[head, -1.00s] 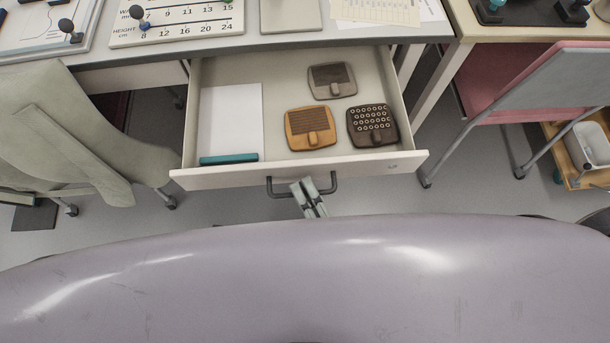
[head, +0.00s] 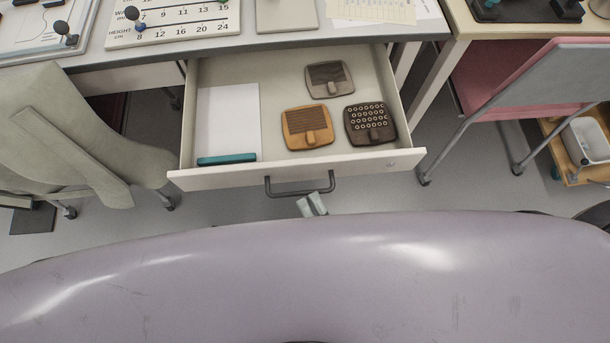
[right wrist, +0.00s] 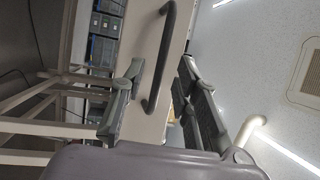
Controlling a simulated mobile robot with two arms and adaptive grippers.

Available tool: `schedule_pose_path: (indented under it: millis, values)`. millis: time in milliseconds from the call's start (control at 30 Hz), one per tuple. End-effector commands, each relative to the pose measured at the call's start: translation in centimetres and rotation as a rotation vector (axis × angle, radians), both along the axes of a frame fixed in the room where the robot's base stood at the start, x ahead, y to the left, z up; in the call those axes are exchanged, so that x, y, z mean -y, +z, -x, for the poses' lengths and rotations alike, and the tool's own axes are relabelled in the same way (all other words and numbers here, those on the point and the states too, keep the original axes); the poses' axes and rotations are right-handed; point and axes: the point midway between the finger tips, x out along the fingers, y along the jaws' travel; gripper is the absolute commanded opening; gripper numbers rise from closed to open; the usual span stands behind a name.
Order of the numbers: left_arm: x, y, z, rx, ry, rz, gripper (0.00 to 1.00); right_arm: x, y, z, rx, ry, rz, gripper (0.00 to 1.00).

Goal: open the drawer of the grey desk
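The grey desk (head: 270,40) has its drawer (head: 288,174) pulled out, with its inside open to view. The drawer's dark bar handle (head: 300,193) is on the middle of its front; the handle also shows in the right wrist view (right wrist: 168,50). My right gripper (head: 312,205) is just below and in front of the handle, mostly hidden by my own body. In the right wrist view my right gripper (right wrist: 162,72) has its fingers apart, with the handle ahead, seen in the gap and not gripped. My left gripper is not in view.
The drawer holds white paper (head: 228,120), a teal bar (head: 227,159) and three flat pieces: grey (head: 330,78), orange-brown (head: 307,127) and dark patterned (head: 370,123). A pale green chair (head: 75,130) stands left, a pink-and-grey chair (head: 540,85) right.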

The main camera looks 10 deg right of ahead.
Motion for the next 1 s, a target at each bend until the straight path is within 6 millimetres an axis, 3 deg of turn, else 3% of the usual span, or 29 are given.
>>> schedule_pose_path:
  millis: [200,400,1000]
  values:
    - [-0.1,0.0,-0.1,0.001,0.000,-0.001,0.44,1.9,-1.0,4.4,-0.005,0.002,0.002,0.29]
    - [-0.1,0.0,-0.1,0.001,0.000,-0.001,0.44,2.9,-1.4,6.8,-0.001,0.001,0.003,0.29]
    - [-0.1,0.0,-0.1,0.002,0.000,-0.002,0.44,3.1,-1.5,7.4,0.000,0.000,0.001,0.29]
